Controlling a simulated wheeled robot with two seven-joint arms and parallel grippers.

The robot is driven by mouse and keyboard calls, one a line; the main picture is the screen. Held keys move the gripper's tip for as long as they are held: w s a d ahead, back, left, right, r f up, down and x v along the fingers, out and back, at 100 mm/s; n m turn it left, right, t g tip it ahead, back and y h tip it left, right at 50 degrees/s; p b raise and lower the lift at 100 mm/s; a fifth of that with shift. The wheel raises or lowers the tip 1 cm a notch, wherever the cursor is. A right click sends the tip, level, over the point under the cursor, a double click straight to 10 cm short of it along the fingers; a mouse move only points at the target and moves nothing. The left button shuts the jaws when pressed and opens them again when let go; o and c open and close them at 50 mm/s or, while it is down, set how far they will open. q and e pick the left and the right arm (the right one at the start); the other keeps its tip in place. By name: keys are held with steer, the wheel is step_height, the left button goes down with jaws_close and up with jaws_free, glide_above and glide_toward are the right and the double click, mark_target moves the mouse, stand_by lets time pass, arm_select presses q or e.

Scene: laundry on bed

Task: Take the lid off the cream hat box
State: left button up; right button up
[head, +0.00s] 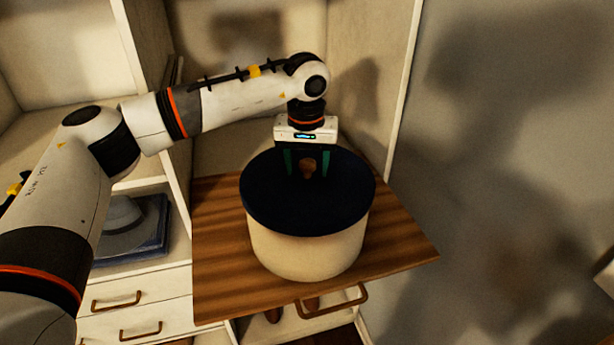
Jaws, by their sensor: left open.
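The cream hat box (308,252) stands upright on a wooden pull-out shelf. Its dark navy lid (300,212) sits on top and covers the opening. A small brown knob (307,167) shows on the lid between my left gripper's fingers. My left gripper (307,172) points down over the far half of the lid, with its green fingers open on either side of the knob. I cannot tell whether the fingers touch the lid. My right gripper is not in view.
A cabinet divider (160,65) stands to the left. A grey hat on a blue box (155,235) lies in the left compartment. A wall (500,150) is at the right.

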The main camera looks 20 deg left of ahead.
arm_select(q)
steer(key=c, duration=1.1)
